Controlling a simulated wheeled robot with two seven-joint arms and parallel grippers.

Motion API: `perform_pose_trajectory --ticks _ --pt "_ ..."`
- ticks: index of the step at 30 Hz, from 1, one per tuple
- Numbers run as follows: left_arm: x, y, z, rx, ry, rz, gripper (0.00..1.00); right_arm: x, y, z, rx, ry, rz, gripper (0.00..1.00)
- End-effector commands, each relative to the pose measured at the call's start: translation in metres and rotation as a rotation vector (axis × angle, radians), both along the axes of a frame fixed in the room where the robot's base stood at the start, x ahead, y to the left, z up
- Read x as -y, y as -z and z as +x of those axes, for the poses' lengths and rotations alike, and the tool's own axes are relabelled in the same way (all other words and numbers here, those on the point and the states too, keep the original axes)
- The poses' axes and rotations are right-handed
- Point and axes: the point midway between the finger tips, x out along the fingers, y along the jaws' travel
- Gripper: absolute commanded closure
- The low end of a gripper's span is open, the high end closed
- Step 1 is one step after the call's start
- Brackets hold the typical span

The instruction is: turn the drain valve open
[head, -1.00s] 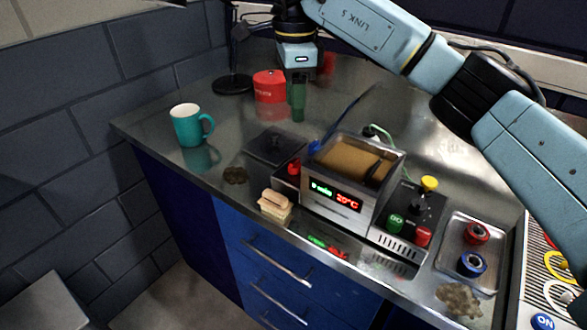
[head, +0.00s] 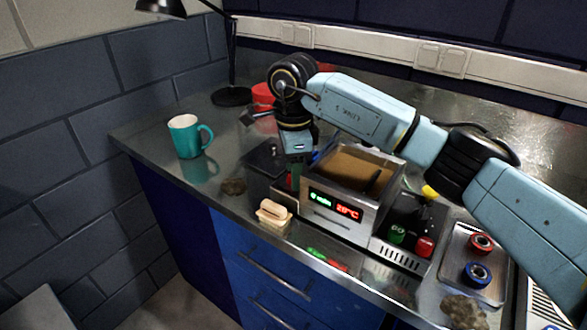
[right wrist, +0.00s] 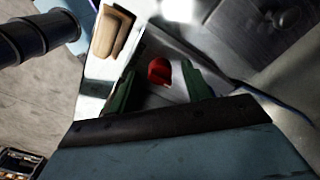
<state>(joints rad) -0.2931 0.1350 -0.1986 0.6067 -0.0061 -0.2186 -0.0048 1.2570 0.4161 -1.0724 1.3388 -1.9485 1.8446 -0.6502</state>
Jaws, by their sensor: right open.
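The drain valve shows as a red knob (right wrist: 159,71) in the right wrist view, low on the left side of the steel heated tank (head: 337,215). My right gripper (head: 293,178) points down at that side of the tank in the head view. In the right wrist view its two green fingers stand apart, one on each side of the red knob, with gaps visible. I cannot tell how far below the fingertips the knob lies. In the head view the arm and fingers mostly hide the knob. My left gripper is not in view.
A wooden-backed brush (head: 273,213) stands close by at the bench's front edge. A teal mug (head: 186,136) is at the left. A control box with green and red buttons (head: 411,235) adjoins the tank's right side. A metal tray (head: 460,273) holds red and blue rings.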

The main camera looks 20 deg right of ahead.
Motion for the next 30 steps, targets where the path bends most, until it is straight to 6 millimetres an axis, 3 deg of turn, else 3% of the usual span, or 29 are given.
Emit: perform_pose_trajectory --ticks 8,18,30 --pt "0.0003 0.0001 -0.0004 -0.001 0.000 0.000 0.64 -0.0002 0.0011 -0.0001 -0.001 0.000 0.000 0.53" --pt "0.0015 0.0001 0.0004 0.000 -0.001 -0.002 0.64 -0.0002 0.0009 -0.0002 -0.001 -0.001 0.000 0.96" --pt "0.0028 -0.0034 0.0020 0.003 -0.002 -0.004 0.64 0.0000 0.0001 -0.0002 -0.002 0.082 -0.001 0.96"
